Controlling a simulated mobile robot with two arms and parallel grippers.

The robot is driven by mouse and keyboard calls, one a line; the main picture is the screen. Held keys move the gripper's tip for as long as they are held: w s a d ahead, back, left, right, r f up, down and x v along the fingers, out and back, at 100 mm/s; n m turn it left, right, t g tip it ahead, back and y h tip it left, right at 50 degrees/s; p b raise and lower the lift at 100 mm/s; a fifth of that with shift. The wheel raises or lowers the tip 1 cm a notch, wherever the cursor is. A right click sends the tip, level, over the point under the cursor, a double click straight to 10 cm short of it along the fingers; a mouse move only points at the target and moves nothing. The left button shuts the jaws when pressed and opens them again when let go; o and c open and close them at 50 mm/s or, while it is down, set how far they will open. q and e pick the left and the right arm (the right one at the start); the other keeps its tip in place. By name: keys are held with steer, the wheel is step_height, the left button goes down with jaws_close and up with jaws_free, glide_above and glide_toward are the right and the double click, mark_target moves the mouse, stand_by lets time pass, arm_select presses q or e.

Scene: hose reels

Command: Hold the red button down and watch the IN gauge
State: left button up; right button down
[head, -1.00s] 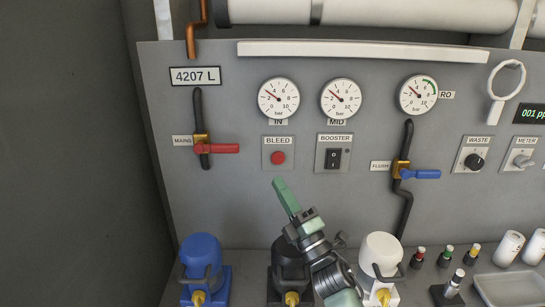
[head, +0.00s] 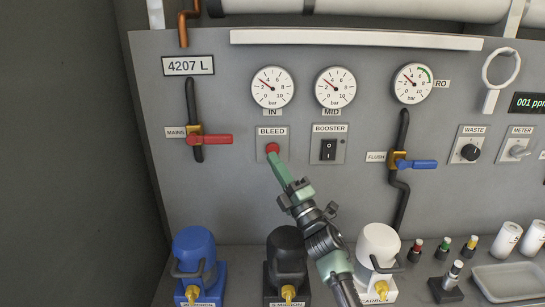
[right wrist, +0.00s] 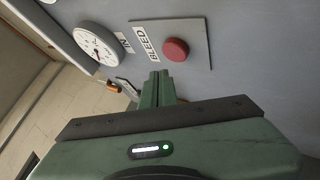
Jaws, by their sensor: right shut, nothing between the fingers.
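The red button (head: 272,147) sits on the plate labelled BLEED, and it also shows in the right wrist view (right wrist: 176,49). My right gripper (head: 276,160) is shut and empty, its green fingertips just below the button in the head view. In the right wrist view the fingertips (right wrist: 158,77) end a little short of the button, with a small gap in the picture; I see no clear contact. The IN gauge (head: 272,87) is above the button, its red needle pointing up and left, roughly between 2 and 4. My left gripper is out of view.
The MID gauge (head: 335,87) and booster switch (head: 329,150) are to the right. The red mains handle (head: 216,139) sticks out left of the button. Blue, black and white housings (head: 378,246) stand on the shelf below.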

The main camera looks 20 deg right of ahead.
mark_target(269, 146)
steer(key=shift+w+d, duration=0.2)
steer(key=shift+w, duration=0.4)
steer(key=shift+b, duration=0.3)
stand_by(1.3)
steer(key=shift+w+d, duration=0.1)
steer(key=shift+w, duration=0.3)
steer(key=shift+w+d+b, duration=0.2)
steer(key=shift+w+b, duration=0.3)
steer(key=shift+b, duration=0.25)
stand_by(0.5)
steer(key=shift+s, duration=0.1)
stand_by(2.6)
steer(key=shift+s+a+p, duration=0.3)
steer(key=shift+s+p, duration=0.15)
steer(key=shift+s, duration=0.35)
